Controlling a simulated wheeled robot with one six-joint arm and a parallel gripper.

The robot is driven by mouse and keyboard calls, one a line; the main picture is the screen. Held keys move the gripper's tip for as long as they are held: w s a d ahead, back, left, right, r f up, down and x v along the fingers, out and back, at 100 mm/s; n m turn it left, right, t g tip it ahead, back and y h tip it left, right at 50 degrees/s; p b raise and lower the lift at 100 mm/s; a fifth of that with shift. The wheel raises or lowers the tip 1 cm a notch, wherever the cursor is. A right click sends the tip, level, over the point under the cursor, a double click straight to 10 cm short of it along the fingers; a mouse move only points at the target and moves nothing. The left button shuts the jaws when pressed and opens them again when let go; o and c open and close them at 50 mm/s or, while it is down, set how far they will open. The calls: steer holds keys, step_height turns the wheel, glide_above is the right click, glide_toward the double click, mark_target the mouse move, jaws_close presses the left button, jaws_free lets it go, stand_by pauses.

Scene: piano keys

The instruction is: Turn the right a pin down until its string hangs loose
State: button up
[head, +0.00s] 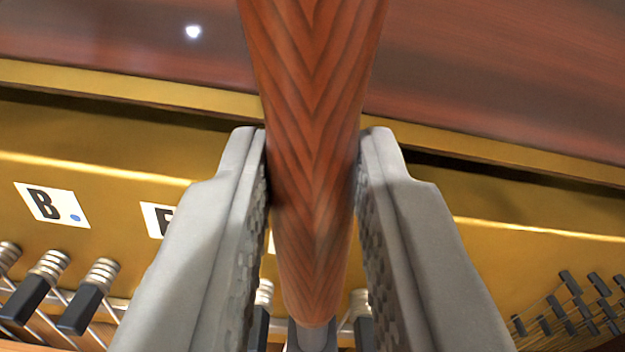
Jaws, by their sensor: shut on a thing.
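My gripper (313,190) is shut on a brown wooden handle (312,130) with a chevron grain. One grey finger presses on each side of it. The handle narrows toward the bottom of the view and ends in a grey metal shaft (312,336), cut off by the lower edge. Tuning pins (45,275) with coiled string and dark heads stand at the lower left. Partly hidden pins show beside the shaft. The pin under the shaft is hidden, and I cannot tell which one it is. No a label is in view.
A gold plate (110,180) runs across behind the pins. It carries a white label "B" with a blue dot (52,205) and a partly covered label (158,218). More dark pins (570,305) stand at the lower right. Reddish wood (500,80) lies behind.

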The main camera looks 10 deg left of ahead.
steer(key=shift+s+a+f+n, duration=0.15)
steer(key=shift+a+f+n, duration=0.05)
steer(key=shift+a+n, duration=0.35)
stand_by(0.4)
steer(key=shift+a+f, duration=0.1)
steer(key=shift+a, duration=0.2)
steer(key=shift+s+a+f+n, duration=0.15)
steer(key=shift+a+f+n, duration=0.05)
steer(key=shift+a+n, duration=0.3)
steer(key=shift+s+a+f+n, duration=0.15)
steer(key=shift+a+f+n, duration=0.05)
steer(key=shift+a+n, duration=0.2)
stand_by(0.8)
steer(key=shift+a+f+n, duration=0.1)
steer(key=shift+a+n, duration=0.05)
steer(key=shift+n, duration=0.1)
steer(key=shift+s+a, duration=0.1)
steer(key=shift+a, duration=0.05)
stand_by(0.3)
steer(key=o, duration=1)
steer(key=shift+o, duration=0.2)
